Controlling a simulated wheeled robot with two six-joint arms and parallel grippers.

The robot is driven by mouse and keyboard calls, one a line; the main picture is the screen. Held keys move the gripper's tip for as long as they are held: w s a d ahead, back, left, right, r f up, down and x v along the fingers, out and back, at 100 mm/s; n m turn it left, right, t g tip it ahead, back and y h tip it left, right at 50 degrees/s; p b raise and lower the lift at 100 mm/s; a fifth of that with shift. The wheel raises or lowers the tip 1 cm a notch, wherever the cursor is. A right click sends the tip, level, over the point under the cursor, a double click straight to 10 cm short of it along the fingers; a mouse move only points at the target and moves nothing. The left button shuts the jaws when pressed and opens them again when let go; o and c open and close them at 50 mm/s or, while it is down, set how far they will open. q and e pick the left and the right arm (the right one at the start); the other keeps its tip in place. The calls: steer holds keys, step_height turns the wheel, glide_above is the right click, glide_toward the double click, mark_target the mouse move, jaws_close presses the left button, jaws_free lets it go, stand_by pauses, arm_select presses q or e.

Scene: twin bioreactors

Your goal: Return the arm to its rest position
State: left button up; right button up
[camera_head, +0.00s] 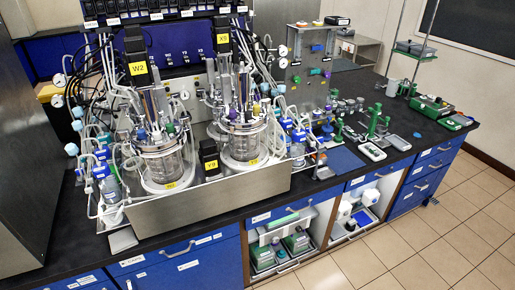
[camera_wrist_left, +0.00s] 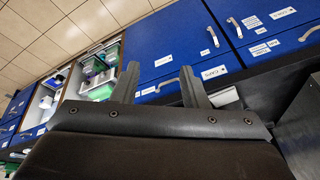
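My left gripper (camera_wrist_left: 162,88) shows in the left wrist view, with its two dark fingers spread wide apart and nothing between them. Behind it are the blue cabinet fronts below the bench, and it touches none of them. No arm or gripper of mine shows in the head view. My right gripper is in neither view.
Two glass bioreactors (camera_head: 163,160) (camera_head: 243,140) stand in a steel tray (camera_head: 215,197) on the black bench. Tubing and bottles crowd around them. Blue drawers (camera_head: 185,262) and open shelves with green-lidded boxes (camera_head: 297,241) lie below. The tiled floor (camera_head: 430,250) at right is clear.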

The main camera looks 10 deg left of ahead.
arm_select(q)
steer(key=s+r, duration=0.2)
steer(key=s, duration=0.2)
step_height(320, 180, down, 35)
steer(key=a+g+b, duration=0.1)
steer(key=a+b, duration=0.1)
steer(key=b, duration=0.6)
steer(key=s+d+f+b, duration=0.1)
steer(key=s+f+b, duration=0.2)
steer(key=s+f, duration=0.4)
steer(key=s+f+g+b, duration=0.1)
steer(key=s+f+b, duration=0.2)
steer(key=s+f, duration=0.5)
step_height(320, 180, down, 5)
steer(key=shift+d+f+h, duration=0.1)
steer(key=shift+d+h, duration=0.2)
steer(key=shift+d, duration=0.05)
steer(key=shift+w, duration=0.1)
